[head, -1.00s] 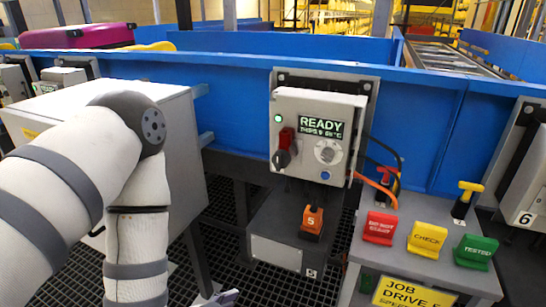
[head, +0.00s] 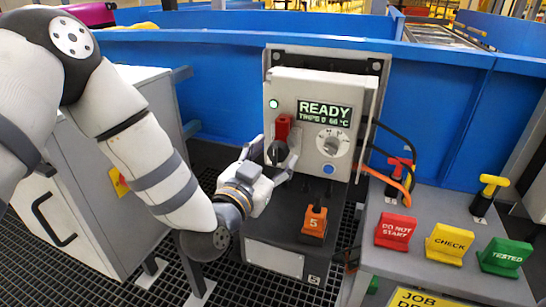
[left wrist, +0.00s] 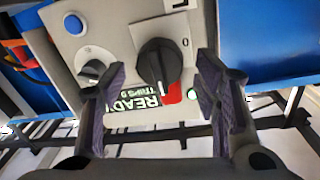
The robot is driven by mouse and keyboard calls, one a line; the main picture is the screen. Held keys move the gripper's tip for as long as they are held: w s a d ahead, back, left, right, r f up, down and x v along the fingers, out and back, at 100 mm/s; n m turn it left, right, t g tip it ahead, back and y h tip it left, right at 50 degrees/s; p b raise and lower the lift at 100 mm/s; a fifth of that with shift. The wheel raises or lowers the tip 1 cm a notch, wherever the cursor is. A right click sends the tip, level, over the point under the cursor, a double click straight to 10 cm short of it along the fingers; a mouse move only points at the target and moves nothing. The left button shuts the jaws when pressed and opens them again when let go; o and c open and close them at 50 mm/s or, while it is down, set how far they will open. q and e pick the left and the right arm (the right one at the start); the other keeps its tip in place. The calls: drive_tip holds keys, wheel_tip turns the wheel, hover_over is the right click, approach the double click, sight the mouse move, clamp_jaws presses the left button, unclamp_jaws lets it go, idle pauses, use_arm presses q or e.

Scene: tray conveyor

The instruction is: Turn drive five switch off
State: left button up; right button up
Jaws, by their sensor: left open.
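The drive five control box (head: 345,100) is light grey, with a lit READY display (head: 324,113) and a green lamp. The switch is a black rotary knob (head: 277,152) with a red part (head: 283,127) above it in the head view. In the left wrist view, which looks upside down, the black knob (left wrist: 158,62) lies between the finger tips. My left gripper (head: 272,147) is open, its fingers on either side of the knob. I cannot tell whether they touch it. My right gripper is not in view.
A small grey dial (head: 333,143) and a blue button (head: 328,169) sit right of the switch. An orange block marked 5 (head: 315,222) is below. Red DO NOT START (head: 395,230), yellow CHECK (head: 449,243) and green TESTED (head: 505,257) signs stand on a grey bench. Cables hang beside the box.

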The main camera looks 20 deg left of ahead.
use_arm(q)
drive_tip(key=shift+w, duration=0.1)
drive_tip(key=shift+c, duration=0.2)
drive_tip(key=c, duration=1.1)
drive_tip(key=shift+n, duration=0.3)
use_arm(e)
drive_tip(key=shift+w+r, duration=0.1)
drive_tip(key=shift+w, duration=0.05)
use_arm(q)
drive_tip(key=n+p, duration=0.1)
drive_tip(key=n, duration=0.2)
drive_tip(key=shift+a+n, duration=0.1)
drive_tip(key=shift+n, duration=0.3)
drive_tip(key=n, duration=0.4)
drive_tip(key=shift+f+n+t+p, duration=0.1)
drive_tip(key=shift+n+t+p, duration=0.2)
drive_tip(key=shift+n+p, duration=0.1)
drive_tip(key=shift+f+n+y, duration=0.1)
drive_tip(key=shift+n+y, duration=0.2)
drive_tip(key=shift+n, duration=2.05)
drive_tip(key=shift+f+n+y, duration=0.1)
drive_tip(key=shift+n+y, duration=0.2)
drive_tip(key=shift+n, duration=2.05)
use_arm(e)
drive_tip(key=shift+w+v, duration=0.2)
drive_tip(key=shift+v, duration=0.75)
